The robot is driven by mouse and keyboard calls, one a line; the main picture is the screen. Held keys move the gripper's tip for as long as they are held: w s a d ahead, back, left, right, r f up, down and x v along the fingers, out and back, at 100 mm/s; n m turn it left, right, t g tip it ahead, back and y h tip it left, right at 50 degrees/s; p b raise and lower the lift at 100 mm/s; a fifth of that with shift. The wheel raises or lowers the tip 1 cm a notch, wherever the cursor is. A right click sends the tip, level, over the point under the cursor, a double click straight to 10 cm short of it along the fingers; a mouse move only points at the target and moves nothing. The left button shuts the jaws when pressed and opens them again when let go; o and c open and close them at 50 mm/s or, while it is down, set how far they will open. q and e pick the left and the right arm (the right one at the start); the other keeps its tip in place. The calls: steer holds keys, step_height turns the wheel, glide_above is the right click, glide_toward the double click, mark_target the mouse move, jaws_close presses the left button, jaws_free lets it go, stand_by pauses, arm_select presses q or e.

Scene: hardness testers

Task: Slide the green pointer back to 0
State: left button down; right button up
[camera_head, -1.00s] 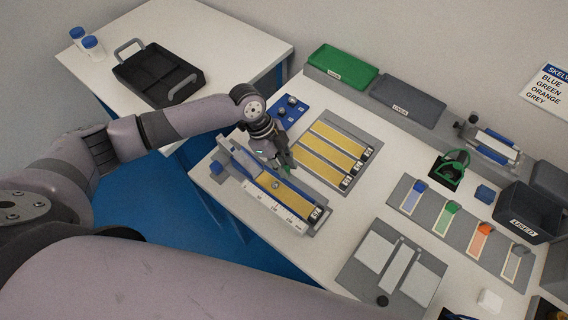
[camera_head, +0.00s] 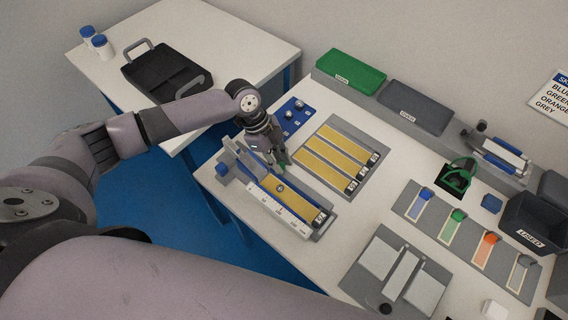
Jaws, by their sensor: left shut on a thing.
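The hardness tester (camera_head: 289,222) lies on the near-left part of the white bench, with a white scale along its front edge and a yellow strip with a dark label in it. My left gripper (camera_head: 278,162) is over the back edge of this tester, pointing down and shut on the green pointer (camera_head: 281,166). Only a small green part of the pointer shows at the fingertips; the fingers hide the rest. The scale's figures are too small to read surely. My right gripper is out of view.
A grey holder (camera_head: 366,146) with yellow strips lies close to the right of my left gripper. A green-handled tool (camera_head: 459,172) and the grey rack (camera_head: 417,222) are further right.

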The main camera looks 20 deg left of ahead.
arm_select(q)
steer(key=c, duration=1.5)
jaws_free()
steer(key=shift+d, duration=0.2)
steer(key=v, duration=1.2)
